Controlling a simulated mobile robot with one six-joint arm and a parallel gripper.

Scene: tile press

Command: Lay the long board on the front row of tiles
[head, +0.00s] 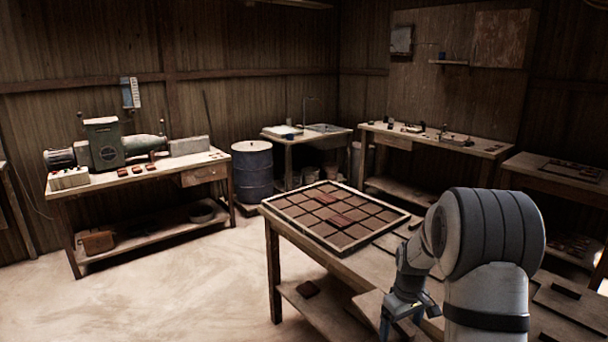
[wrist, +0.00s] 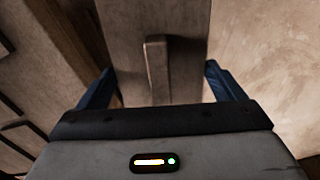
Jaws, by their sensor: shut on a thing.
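The long board (wrist: 125,25) is pale, with a raised bar (wrist: 157,65) along its middle in the wrist view. My gripper (wrist: 160,82) has its blue fingers on both sides of this board, shut on it. In the head view, my gripper (head: 402,318) is low at the near side of the table, and part of the pale board (head: 368,306) shows beside it. The tiles (head: 318,217) lie in a grid inside a pale-rimmed frame (head: 385,232) on the table. Most are brown and a few are redder. The board is apart from them, and its far end is out of view.
A bench with a green machine (head: 104,143) stands at the left. A blue drum (head: 252,172) stands by the back wall. The floor (head: 170,290) at the left is clear.

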